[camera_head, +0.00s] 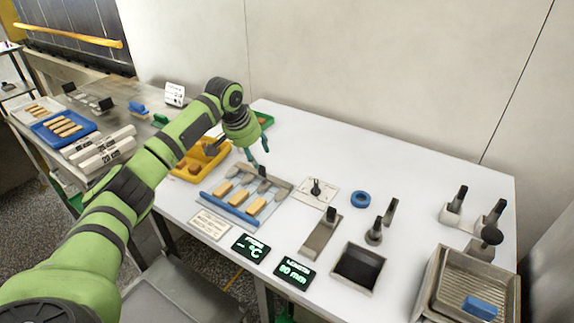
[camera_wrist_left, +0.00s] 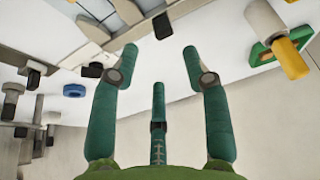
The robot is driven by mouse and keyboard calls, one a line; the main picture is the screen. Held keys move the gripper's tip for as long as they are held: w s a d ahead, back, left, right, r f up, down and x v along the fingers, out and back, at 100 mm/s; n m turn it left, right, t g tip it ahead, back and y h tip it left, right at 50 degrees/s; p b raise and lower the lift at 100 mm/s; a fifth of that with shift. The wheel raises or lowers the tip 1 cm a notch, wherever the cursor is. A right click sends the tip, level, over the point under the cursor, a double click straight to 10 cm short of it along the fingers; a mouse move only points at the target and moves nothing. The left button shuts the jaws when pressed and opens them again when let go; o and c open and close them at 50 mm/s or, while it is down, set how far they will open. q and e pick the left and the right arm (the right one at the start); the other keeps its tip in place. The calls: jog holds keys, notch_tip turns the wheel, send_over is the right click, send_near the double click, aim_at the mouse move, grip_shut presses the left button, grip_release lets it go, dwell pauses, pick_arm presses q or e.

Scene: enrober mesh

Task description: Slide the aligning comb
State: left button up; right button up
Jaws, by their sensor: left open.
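My left gripper (camera_head: 259,158) is open and empty, above the back edge of the grey board (camera_head: 212,195). That board carries several tan biscuit bars and a blue bar (camera_head: 228,208) along its front. What looks like the aligning comb, a grey-beige toothed bar (camera_head: 278,187), lies along the board's back side, with a black knob (camera_head: 262,170) just below my fingers. In the left wrist view, a black knob (camera_wrist_left: 161,25) sits just past the gap between my open fingertips (camera_wrist_left: 160,50), apart from them. My right gripper is not in view.
A yellow tray (camera_head: 214,148) stands left of the board and a small plate with a black peg (camera_head: 316,188) to its right. A blue ring (camera_head: 360,199), a dark open box (camera_head: 357,269) and a metal tray (camera_head: 440,285) lie farther right.

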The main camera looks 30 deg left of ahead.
aim_at(261, 166)
pick_arm(q)
jog(key=x, duration=0.5)
jog(key=shift+w+a+f+p, duration=0.1)
jog(key=shift+a+f+p, duration=0.25)
jog(key=shift+a+p, duration=0.05)
jog(key=shift+w+f, duration=0.15)
jog(key=shift+f, duration=0.4)
jog(key=shift+w, duration=0.1)
jog(key=shift+f, duration=0.1)
jog(key=shift+c, duration=1.2)
jog(key=c, duration=0.7)
jog(key=shift+d, duration=0.1)
grip_shut()
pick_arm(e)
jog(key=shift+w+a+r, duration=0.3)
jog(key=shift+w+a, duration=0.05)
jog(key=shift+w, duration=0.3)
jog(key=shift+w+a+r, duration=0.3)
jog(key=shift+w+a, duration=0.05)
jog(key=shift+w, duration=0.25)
